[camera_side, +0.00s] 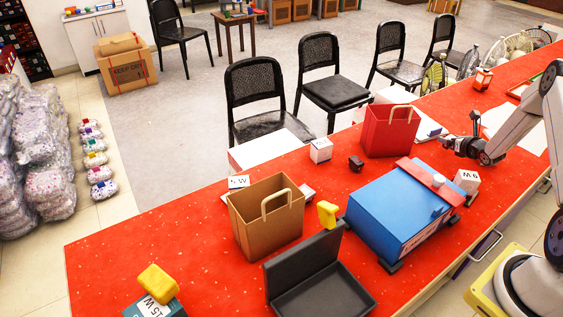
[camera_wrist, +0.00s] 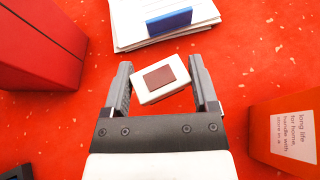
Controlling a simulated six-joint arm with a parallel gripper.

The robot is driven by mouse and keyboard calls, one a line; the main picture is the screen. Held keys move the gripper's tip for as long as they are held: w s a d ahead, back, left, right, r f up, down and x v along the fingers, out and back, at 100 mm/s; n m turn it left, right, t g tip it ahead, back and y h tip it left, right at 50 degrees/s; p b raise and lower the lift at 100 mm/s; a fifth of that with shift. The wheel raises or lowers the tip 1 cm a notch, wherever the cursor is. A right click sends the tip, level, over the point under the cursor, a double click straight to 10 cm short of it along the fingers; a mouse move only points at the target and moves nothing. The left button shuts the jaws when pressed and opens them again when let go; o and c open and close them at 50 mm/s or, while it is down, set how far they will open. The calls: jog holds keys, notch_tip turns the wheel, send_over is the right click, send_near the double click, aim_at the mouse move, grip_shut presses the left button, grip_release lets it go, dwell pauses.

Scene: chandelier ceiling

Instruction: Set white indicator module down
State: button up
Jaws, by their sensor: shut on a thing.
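The white indicator module (camera_wrist: 152,94) is a small white block with a brown square on its face. In the wrist view it sits slightly tilted between the two fingers of my gripper (camera_wrist: 161,82), which is shut on it. The red counter shows around and beyond it. In the side view my gripper (camera_side: 460,142) is low over the red counter (camera_side: 330,188), just right of the red bag. I cannot make out the module there, nor whether it touches the counter.
A red bag (camera_side: 389,131) stands left of my gripper. A white stack with a blue piece (camera_wrist: 168,22) lies just beyond the fingers. A blue toolbox (camera_side: 398,212) and brown bag (camera_side: 266,218) stand nearer the camera.

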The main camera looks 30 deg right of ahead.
aim_at(447, 147)
jog(key=shift+f, duration=1.4)
jog(key=shift+f, duration=0.2)
jog(key=o, duration=1.1)
jog(key=shift+r, duration=0.2)
jog(key=shift+v, duration=3.8)
